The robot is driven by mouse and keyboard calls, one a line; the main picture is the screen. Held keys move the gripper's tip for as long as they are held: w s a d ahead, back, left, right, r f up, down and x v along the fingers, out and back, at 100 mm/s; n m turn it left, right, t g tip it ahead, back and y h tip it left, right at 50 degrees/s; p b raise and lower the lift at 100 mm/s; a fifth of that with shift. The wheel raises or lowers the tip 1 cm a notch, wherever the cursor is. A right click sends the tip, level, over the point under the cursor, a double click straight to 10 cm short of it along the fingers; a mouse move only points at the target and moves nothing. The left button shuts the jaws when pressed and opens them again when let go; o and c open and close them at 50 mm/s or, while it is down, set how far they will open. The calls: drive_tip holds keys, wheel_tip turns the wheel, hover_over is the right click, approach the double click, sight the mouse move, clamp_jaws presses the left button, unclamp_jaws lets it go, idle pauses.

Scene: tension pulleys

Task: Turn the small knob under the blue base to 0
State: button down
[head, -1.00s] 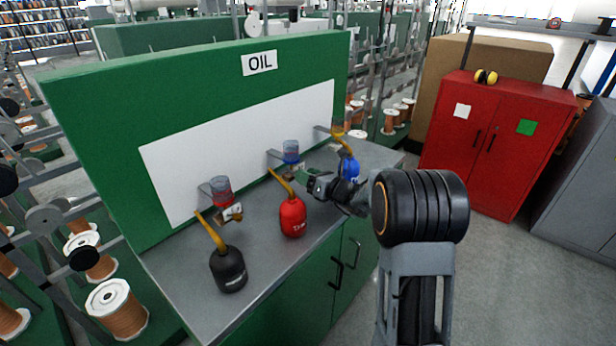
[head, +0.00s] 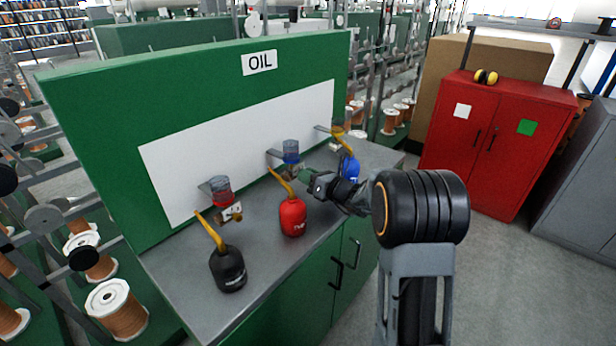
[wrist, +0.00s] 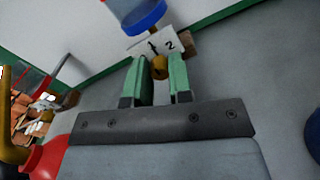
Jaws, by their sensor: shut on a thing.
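The blue base (wrist: 145,17) of a clear oil cup is at the top of the wrist view; in the head view it is the middle cup's base (head: 291,159). Under it is a white dial plate (wrist: 153,45) with a black mark and a "2" visible. The small brass knob (wrist: 159,68) sits in front of the plate, between the green fingers of my gripper (wrist: 159,74). My gripper is shut on the knob. In the head view my gripper (head: 303,177) reaches in from the right and largely hides the knob.
A red oil can (head: 292,217) stands close to the left of my gripper, and a blue can (head: 350,169) behind it. A black can (head: 228,269) and a red-based cup (head: 221,197) are further left.

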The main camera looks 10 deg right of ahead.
drive_tip(key=shift+f, duration=0.15)
drive_tip(key=n+b, duration=0.2)
drive_tip(key=b, duration=0.1)
drive_tip(key=shift+f+n, duration=0.15)
drive_tip(key=shift+n, duration=0.15)
drive_tip(key=n+b, duration=0.4)
drive_tip(key=b, duration=0.2)
drive_tip(key=n+b, duration=0.4)
drive_tip(key=b, duration=0.1)
drive_tip(key=shift+r+n+b, duration=0.2)
drive_tip(key=shift+n+b, duration=0.6)
drive_tip(key=shift+b, duration=0.2)
drive_tip(key=shift+r, duration=0.1)
drive_tip(key=c, duration=1)
unclamp_jaws()
